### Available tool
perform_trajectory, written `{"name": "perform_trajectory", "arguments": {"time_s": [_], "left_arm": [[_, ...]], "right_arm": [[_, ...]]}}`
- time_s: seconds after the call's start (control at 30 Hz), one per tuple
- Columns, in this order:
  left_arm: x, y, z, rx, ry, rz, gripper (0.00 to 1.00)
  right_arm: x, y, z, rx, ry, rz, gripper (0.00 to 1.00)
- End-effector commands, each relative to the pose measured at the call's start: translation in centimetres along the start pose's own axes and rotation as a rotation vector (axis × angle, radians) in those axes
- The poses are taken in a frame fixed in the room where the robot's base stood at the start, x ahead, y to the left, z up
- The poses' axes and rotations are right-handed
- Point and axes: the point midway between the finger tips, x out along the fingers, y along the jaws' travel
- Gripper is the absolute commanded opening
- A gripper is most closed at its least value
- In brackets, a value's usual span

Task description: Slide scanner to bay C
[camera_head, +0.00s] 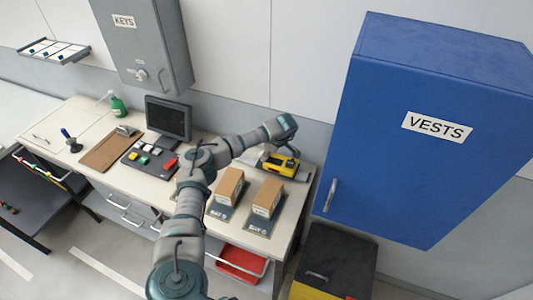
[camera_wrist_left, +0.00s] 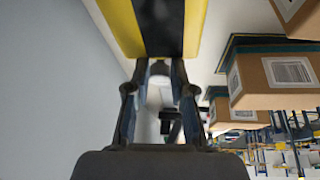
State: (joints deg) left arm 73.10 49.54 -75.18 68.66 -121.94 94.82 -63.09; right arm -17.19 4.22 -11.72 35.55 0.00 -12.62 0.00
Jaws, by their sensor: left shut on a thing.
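The yellow and black scanner (camera_head: 279,164) lies near the back right end of the bench (camera_head: 232,257), behind two cardboard boxes. My left gripper (camera_head: 287,146) reaches over the boxes from the left and is shut on the scanner. In the left wrist view, the two fingers (camera_wrist_left: 160,68) meet the yellow and black body of the scanner (camera_wrist_left: 157,25). The boxes (camera_head: 229,187) (camera_head: 267,198) stand on dark labelled mats (camera_head: 258,224); the lettering is too small to read surely. A dark mat edge shows beside the scanner. My right gripper is not in view.
A blue VESTS cabinet (camera_head: 430,145) stands close right of the bench. A grey KEYS cabinet (camera_head: 143,45) hangs behind. A red bin (camera_head: 240,263) sits below the bench.

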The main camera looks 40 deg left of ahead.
Motion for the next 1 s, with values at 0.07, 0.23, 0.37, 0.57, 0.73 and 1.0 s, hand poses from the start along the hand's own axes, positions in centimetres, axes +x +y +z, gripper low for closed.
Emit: {"name": "perform_trajectory", "arguments": {"time_s": [0.07,0.23,0.37,0.57,0.73,1.0], "left_arm": [[0.7,-0.4,1.1,0.010,0.001,-0.013,0.00],[0.3,-0.3,1.7,0.012,0.006,-0.014,0.00],[0.3,-0.4,1.7,0.013,0.006,-0.013,0.33],[0.4,-0.5,1.2,0.011,0.004,-0.012,0.51],[0.5,-0.4,0.9,0.008,0.003,-0.011,0.51],[-0.5,-0.4,1.2,0.008,0.008,-0.007,0.51]], "right_arm": [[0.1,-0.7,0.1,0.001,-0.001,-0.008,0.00],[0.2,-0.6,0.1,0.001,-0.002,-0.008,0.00],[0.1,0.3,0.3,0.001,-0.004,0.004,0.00],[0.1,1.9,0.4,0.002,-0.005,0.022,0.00],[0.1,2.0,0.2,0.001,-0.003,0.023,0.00],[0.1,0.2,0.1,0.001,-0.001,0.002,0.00]]}}
